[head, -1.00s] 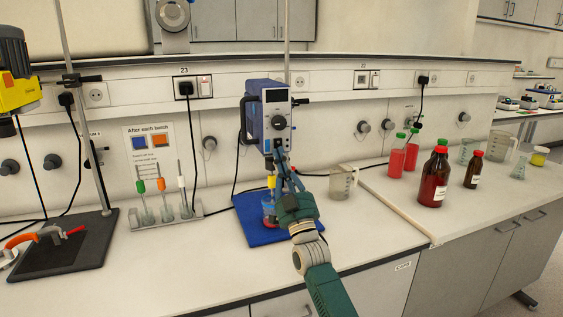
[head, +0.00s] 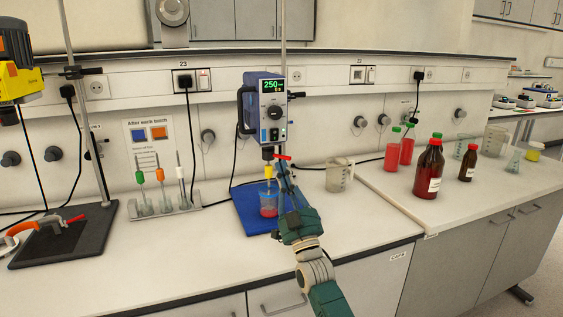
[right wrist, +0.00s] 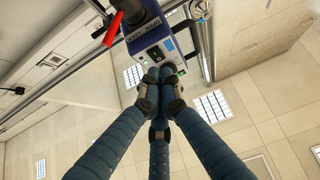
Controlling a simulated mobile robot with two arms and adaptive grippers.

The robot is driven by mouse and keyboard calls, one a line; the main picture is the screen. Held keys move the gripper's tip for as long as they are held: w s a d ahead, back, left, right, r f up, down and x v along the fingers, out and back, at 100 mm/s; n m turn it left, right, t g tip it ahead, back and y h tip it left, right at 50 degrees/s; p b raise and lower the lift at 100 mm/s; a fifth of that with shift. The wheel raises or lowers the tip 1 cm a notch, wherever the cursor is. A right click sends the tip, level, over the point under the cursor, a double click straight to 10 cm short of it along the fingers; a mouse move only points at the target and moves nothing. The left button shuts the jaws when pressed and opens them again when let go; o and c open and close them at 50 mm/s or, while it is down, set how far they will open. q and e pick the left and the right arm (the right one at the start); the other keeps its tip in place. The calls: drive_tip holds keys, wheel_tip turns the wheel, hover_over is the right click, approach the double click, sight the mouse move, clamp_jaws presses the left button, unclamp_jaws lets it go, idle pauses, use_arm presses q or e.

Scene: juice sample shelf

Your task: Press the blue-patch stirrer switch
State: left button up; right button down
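The stirrer (head: 264,95) is a blue and grey box clamped on an upright rod, with a lit display (head: 272,86) reading about 250 in green. The right wrist view shows the stirrer (right wrist: 141,37) from below, with a blue patch (right wrist: 168,46) beside a dark switch (right wrist: 156,54). My right gripper (head: 282,168) is just below the stirrer, apart from it as far as I can tell. Its three fingers converge with tips together in the right wrist view (right wrist: 161,76), empty. My left gripper is not in view.
A red lever (head: 283,157) sticks out near my right fingers. A blue mat (head: 250,212) lies below. A clear jug (head: 340,175) and brown bottles (head: 429,168) stand to the right. A rack of tools (head: 166,208) stands left. The front bench is clear.

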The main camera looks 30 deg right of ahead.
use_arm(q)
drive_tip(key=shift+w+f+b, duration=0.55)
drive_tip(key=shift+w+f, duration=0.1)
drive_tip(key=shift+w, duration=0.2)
use_arm(e)
drive_tip(key=shift+w+f+v, duration=0.1)
drive_tip(key=shift+f+v, duration=0.05)
drive_tip(key=shift+v, duration=1.25)
drive_tip(key=shift+w+f+v, duration=0.1)
drive_tip(key=shift+f+v, duration=0.05)
drive_tip(key=shift+v, duration=1.25)
drive_tip(key=shift+d, duration=0.1)
